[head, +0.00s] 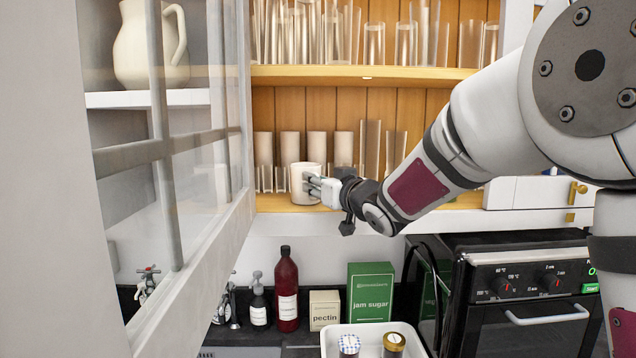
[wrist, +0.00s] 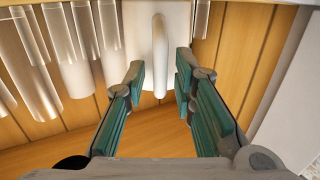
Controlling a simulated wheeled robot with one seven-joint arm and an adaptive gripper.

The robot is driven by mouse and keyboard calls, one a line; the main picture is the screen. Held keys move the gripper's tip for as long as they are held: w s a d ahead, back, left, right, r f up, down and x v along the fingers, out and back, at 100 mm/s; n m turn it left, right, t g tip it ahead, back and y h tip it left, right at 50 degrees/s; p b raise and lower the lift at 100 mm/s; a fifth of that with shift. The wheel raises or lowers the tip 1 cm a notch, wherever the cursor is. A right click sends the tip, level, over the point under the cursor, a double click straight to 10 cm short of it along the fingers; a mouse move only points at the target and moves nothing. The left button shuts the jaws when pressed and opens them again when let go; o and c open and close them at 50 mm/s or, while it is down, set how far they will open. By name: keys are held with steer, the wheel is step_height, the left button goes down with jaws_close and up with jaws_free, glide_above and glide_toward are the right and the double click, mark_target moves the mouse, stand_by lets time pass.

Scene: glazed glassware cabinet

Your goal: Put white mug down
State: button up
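The white mug (head: 302,186) is upright at the front of the cabinet's lower wooden shelf (head: 400,202), and its base appears to be on the board. My gripper (head: 318,187) is at the mug's right side. In the wrist view the mug (wrist: 137,38) is at the top, with its handle (wrist: 160,60) pointing towards me. The fingers of my gripper (wrist: 160,80) are apart, one on each side of the handle, with gaps showing between them and it. The far side of the mug is hidden.
Several clear glasses (head: 316,148) stand close behind the mug, and more fill the upper shelf (head: 360,75). A glazed door (head: 225,190) stands open at left. Below are a red bottle (head: 286,290), a jam sugar box (head: 370,290), a white tray (head: 330,342) with jars, and an oven (head: 520,300).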

steer(key=shift+r, duration=0.2)
steer(key=s+d+f+m+g+h, duration=0.2)
steer(key=s+d+h, duration=0.2)
steer(key=s+d, duration=0.55)
steer(key=s+d+f+m+g+h, duration=0.1)
steer(key=s+d+f+m+h, duration=0.2)
steer(key=s+d, duration=0.7)
steer(key=s+a+f+g, duration=0.1)
steer(key=s+f+g, duration=0.2)
steer(key=s, duration=0.8)
steer(key=s+a+f+g, duration=0.2)
steer(key=s+f+g, duration=0.2)
steer(key=s, duration=0.8)
steer(key=shift+s+f+h+b, duration=0.15)
steer(key=shift+f+h+b, duration=0.25)
steer(key=shift+f, duration=0.15)
steer(key=shift+a, duration=0.1)
